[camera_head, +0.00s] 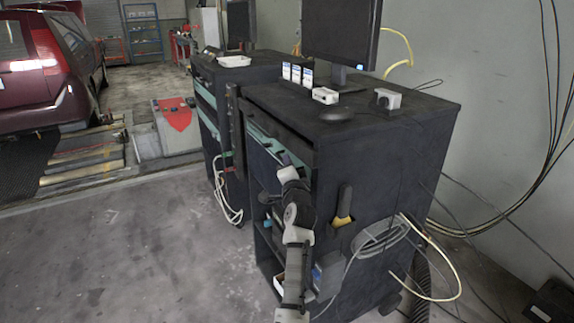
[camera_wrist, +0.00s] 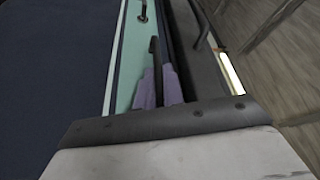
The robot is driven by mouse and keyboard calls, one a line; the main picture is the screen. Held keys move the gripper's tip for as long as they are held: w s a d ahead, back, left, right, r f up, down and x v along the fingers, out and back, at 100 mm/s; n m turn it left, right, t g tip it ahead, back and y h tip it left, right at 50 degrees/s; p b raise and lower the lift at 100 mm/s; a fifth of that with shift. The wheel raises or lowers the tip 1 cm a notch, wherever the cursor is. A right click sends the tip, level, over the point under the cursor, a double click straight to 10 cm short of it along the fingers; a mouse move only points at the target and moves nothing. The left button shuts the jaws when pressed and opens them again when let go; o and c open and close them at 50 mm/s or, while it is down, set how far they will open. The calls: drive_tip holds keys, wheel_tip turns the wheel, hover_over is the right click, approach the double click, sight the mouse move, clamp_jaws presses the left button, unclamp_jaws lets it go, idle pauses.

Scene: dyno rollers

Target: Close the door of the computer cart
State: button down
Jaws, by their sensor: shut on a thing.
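The computer cart (camera_head: 385,165) is a black cabinet with its front facing left in the head view. A dark upright panel (camera_head: 235,135), seen nearly edge-on, stands at its far front corner; it may be the door, standing open. Teal fronts (camera_head: 264,140) show below the cart top. My gripper (camera_head: 284,158) is at the upper front, against these fronts. In the wrist view, its purple fingers (camera_wrist: 160,88) are shut around a slim dark handle (camera_wrist: 154,58) beside a teal panel (camera_wrist: 128,65). My arm hides part of the cart front.
A monitor (camera_head: 341,30), small boxes (camera_head: 296,73) and a mouse (camera_head: 337,114) sit on the cart top. A second cart (camera_head: 262,68) stands behind, with a white cable (camera_head: 228,205) hanging down. Cables and a hose hang at the right. The floor (camera_head: 120,260) at left is clear.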

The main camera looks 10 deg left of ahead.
drive_tip(key=shift+d+f, duration=0.1)
drive_tip(key=shift+d, duration=0.2)
drive_tip(key=c, duration=1.5)
unclamp_jaws()
drive_tip(key=shift+s+f, duration=0.15)
drive_tip(key=shift+s, duration=0.1)
drive_tip(key=b+v, duration=0.1)
drive_tip(key=v, duration=0.3)
drive_tip(key=b+v, duration=0.1)
drive_tip(key=v, duration=0.4)
drive_tip(key=b+v, duration=0.1)
drive_tip(key=v, duration=0.3)
drive_tip(key=shift+s+a+r, duration=0.1)
drive_tip(key=shift+s+r, duration=0.1)
drive_tip(key=shift+r, duration=0.05)
